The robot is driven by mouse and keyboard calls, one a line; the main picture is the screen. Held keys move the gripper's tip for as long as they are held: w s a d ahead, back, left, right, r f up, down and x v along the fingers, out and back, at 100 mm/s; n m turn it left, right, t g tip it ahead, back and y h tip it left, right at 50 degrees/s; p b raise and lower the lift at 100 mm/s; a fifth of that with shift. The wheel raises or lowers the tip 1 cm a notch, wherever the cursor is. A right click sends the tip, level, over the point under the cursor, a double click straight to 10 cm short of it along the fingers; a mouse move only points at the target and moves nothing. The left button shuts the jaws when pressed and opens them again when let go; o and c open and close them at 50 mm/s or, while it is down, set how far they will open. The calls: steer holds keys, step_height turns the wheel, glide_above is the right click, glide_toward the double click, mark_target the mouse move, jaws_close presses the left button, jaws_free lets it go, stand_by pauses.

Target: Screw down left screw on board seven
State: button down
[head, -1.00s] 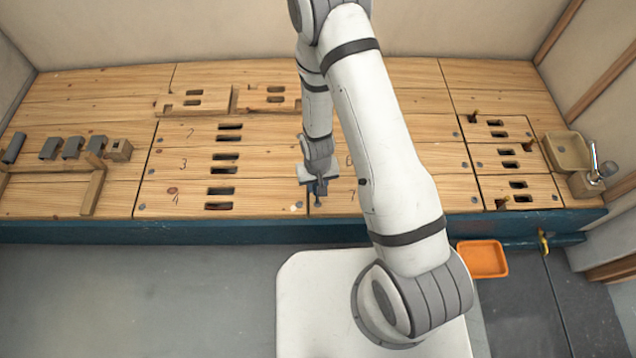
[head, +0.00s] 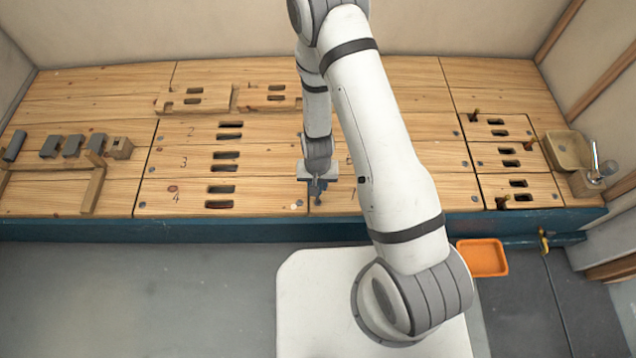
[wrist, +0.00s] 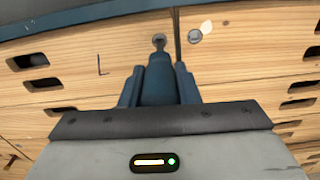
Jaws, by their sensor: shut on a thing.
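Board seven (wrist: 70,70) is a pale wooden board with a painted 7, seen upside down in the wrist view; in the head view it lies right of the seam (head: 340,203), partly behind my arm. My gripper (wrist: 158,82) points down at the board's front left corner, and also shows in the head view (head: 318,190). It is shut on a dark blue driver-like tool (wrist: 157,88). The tool's narrow tip is at the left screw (wrist: 158,38), in line with it and apparently touching. How deep the screw sits cannot be told.
Across the seam, board four (head: 160,197) has a grey screw (wrist: 195,36) beside a pale patch. The blue bench edge (head: 200,231) runs close in front. Grey blocks (head: 72,146) lie at the left. An orange tray (head: 482,258) is on the floor at the right.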

steer(key=shift+r+p, duration=3.05)
steer(key=shift+r, duration=0.4)
